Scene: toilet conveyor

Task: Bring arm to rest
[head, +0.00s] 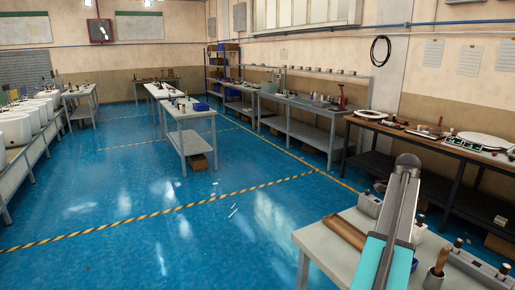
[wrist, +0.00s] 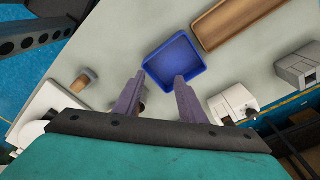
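My gripper (wrist: 159,77) shows in the wrist view with its two fingers apart and nothing held between the tips. It is above a pale work table (wrist: 110,45), with a blue tray (wrist: 172,62) just beyond the fingertips. I cannot tell the height above the table. In the head view my arm, grey and teal, rises at the lower right over a grey table (head: 325,243); the gripper itself is hidden there.
A wooden tray (wrist: 232,20), a small brown cylinder (wrist: 84,79), a white device (wrist: 235,104) and a grey block (wrist: 298,68) lie around the gripper. A long bench (head: 390,128) stands along the right wall. Blue floor (head: 150,225) is open at the left and centre.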

